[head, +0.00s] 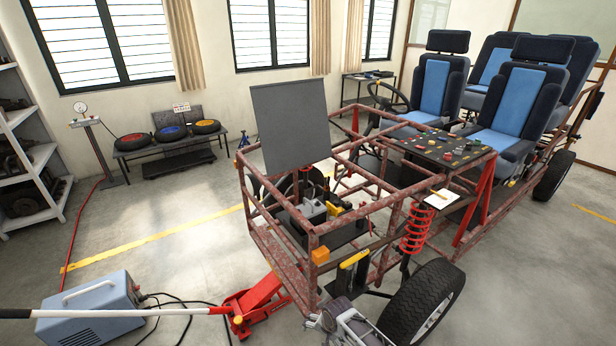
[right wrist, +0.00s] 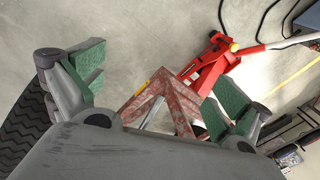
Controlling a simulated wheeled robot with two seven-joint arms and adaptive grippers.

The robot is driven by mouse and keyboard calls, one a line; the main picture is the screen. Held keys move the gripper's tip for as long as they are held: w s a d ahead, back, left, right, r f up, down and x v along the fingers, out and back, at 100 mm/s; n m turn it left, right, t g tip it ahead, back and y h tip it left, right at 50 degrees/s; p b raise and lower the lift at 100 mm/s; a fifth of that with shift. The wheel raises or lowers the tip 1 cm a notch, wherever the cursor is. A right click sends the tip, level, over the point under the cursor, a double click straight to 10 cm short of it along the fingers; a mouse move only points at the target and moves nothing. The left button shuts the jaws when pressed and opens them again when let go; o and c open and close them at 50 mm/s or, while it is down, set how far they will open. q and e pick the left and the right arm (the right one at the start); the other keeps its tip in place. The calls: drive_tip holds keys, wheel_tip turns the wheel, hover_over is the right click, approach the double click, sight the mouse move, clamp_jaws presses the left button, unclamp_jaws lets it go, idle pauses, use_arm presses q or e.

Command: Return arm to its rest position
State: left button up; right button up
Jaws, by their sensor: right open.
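My right gripper (right wrist: 158,86) is open in the right wrist view, with its green-padded fingers spread wide and nothing held between them. Behind the gap is the rusty red corner of the kart chassis (right wrist: 165,95); I cannot tell whether the gripper touches it. In the head view, part of the grey gripper (head: 345,325) shows at the bottom edge, beside the front tyre (head: 425,300) and below the chassis frame (head: 285,245). My left gripper is not in view.
A red floor jack (head: 255,300) with a long white handle stands left of the chassis front. A grey-blue welder-like box (head: 90,310) with cables is at the lower left. A red coil spring (head: 415,230) is above the tyre.

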drive_tip(key=s+d+f+n+h, duration=0.1)
drive_tip(key=s+d+f+n, duration=0.1)
drive_tip(key=s+d+f, duration=0.6)
drive_tip(key=s+d+f+n, duration=0.2)
drive_tip(key=s+d+f, duration=0.2)
drive_tip(key=s+f, duration=0.7)
drive_tip(key=s+d+f+n, duration=0.2)
drive_tip(key=s+d+f, duration=0.2)
drive_tip(key=s, duration=0.9)
drive_tip(key=s+d+f+n+g+h, duration=0.1)
drive_tip(key=s+d+f, duration=0.3)
drive_tip(key=s, duration=1)
drive_tip(key=shift+d+f+n, duration=0.25)
drive_tip(key=shift+d+n, duration=0.35)
drive_tip(key=shift+d, duration=0.1)
